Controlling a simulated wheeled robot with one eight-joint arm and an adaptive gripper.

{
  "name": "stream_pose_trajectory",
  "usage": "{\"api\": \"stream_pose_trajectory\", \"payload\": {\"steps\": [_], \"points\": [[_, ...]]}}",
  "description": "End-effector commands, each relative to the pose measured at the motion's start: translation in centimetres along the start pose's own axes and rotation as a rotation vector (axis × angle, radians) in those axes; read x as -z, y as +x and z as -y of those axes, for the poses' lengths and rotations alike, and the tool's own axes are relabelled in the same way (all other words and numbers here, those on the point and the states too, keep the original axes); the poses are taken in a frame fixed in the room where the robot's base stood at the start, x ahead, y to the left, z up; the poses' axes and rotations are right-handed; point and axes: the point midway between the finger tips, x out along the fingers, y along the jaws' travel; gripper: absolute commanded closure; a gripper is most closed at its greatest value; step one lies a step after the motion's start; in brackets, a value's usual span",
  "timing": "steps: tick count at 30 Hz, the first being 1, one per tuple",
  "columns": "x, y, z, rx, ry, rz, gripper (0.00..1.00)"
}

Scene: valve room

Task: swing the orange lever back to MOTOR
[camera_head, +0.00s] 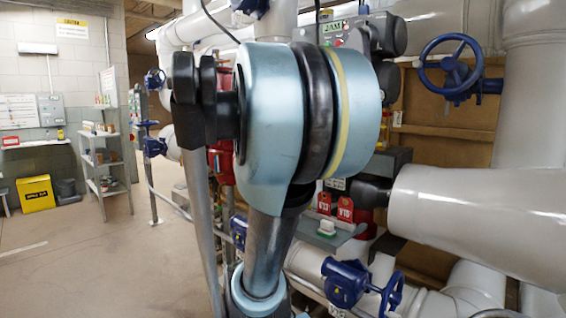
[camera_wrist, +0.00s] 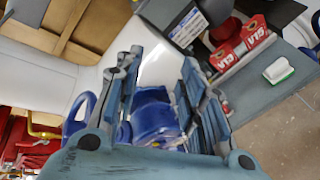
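I cannot make out the orange lever or a MOTOR mark in either view. My large pale-blue arm joint fills the middle of the head view and hides what is behind it. In the wrist view my gripper (camera_wrist: 160,68) is open, its two grey fingers apart with nothing held between them. A blue valve body (camera_wrist: 153,118) shows beyond the gap between the fingers. A dark box with a label (camera_wrist: 188,25) and red tags (camera_wrist: 240,45) lie past the right finger. A yellow-orange bar (camera_wrist: 44,131) shows by red equipment at the left edge; I cannot tell what it is.
Thick white pipes (camera_head: 480,220) crowd the right. A blue handwheel (camera_head: 450,70) is at upper right and a blue valve (camera_head: 346,285) low down. A grey shelf plate (camera_head: 330,240) carries a small white-and-green piece (camera_head: 326,227). Open floor (camera_head: 90,260) lies left.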

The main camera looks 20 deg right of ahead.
Motion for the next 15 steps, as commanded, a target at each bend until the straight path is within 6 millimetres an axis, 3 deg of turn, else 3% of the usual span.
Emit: {"api": "stream_pose_trajectory", "payload": {"steps": [6, 15], "points": [[1.1, -0.3, 3.2, 0.061, 0.082, -0.04, 0.63], [1.9, -0.6, 5.5, 0.109, 0.145, -0.067, 0.63]]}}
